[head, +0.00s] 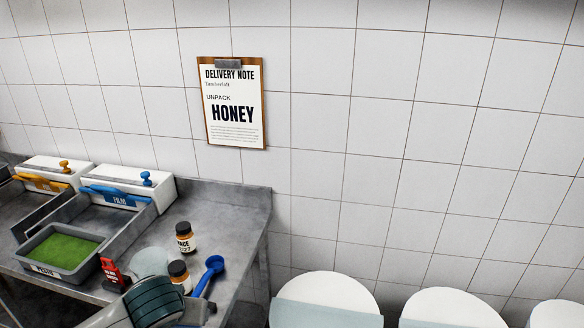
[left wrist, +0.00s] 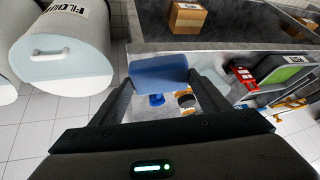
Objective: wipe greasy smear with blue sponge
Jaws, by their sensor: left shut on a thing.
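The blue sponge (left wrist: 158,72) shows in the left wrist view between the fingertips of my left gripper (left wrist: 160,82), which is shut on it. The sponge is held out in front of the fingers; I cannot tell whether it touches any surface. In the head view my left arm covers part of the counter's front, and the sponge is not visible there. A pale round patch (head: 150,261) lies on the grey counter beside two jars; I cannot tell whether it is the greasy smear or a plate. My right gripper is in neither view.
Two dark-lidded jars (head: 184,237) (head: 179,274), a blue ladle-like utensil (head: 212,266) and a red sign (head: 112,273) crowd the counter (head: 225,205). A green-filled tray (head: 62,249) is at left. A flour bin (left wrist: 60,50) and a cardboard box (left wrist: 187,17) show in the wrist view.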

